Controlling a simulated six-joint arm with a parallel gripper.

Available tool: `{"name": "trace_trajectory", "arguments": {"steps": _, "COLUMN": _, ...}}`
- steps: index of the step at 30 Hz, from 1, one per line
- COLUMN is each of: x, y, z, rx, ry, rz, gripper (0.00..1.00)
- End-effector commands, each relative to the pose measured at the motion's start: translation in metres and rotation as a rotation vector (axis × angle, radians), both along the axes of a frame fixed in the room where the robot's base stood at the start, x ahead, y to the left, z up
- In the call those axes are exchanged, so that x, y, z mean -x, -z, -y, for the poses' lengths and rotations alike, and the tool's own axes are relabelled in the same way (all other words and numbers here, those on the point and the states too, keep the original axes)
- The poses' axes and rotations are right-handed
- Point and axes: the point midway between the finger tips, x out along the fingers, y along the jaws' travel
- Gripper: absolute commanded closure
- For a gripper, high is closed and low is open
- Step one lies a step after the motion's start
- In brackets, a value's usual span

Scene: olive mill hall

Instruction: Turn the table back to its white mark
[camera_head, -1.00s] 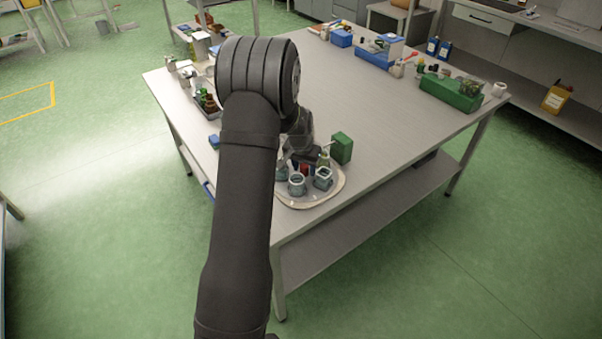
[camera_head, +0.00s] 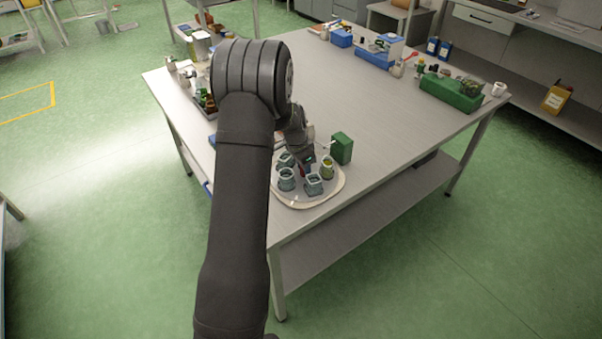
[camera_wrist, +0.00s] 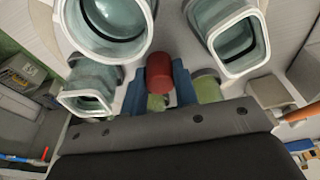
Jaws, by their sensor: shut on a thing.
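The round cream turntable (camera_head: 330,194) stands near the front corner of the grey table. Several grey-blue open jars, one of them the front jar (camera_head: 313,184), and a jar with yellow-green contents (camera_head: 327,167) stand on it. My gripper (camera_head: 305,168) reaches down among the jars. In the wrist view its blue fingertips (camera_wrist: 158,88) are shut on a red upright knob (camera_wrist: 159,70). A round-mouthed jar (camera_wrist: 112,30) and a square-mouthed jar (camera_wrist: 235,42) stand close beyond the fingers. I cannot make out a white mark for certain; my arm hides the turntable's left side.
A green box (camera_head: 342,148) stands right behind the turntable, with a thin rod towards it. A green crate (camera_head: 452,93) and a blue crate (camera_head: 376,57) are at the far edge. A dark tray (camera_head: 206,108) with bottles is on the left. The table's middle is clear.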

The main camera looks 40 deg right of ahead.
Motion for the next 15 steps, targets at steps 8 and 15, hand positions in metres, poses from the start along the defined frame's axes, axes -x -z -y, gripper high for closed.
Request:
{"name": "trace_trajectory", "arguments": {"steps": 8, "x": 0.0025, "y": -0.0002, "z": 0.0014, "rx": 0.001, "ry": 0.047, "rz": -0.004, "gripper": 0.9}}
{"name": "trace_trajectory", "arguments": {"steps": 15, "x": 0.0031, "y": -0.0001, "z": 0.0016, "rx": 0.001, "ry": 0.049, "rz": -0.004, "gripper": 0.9}}
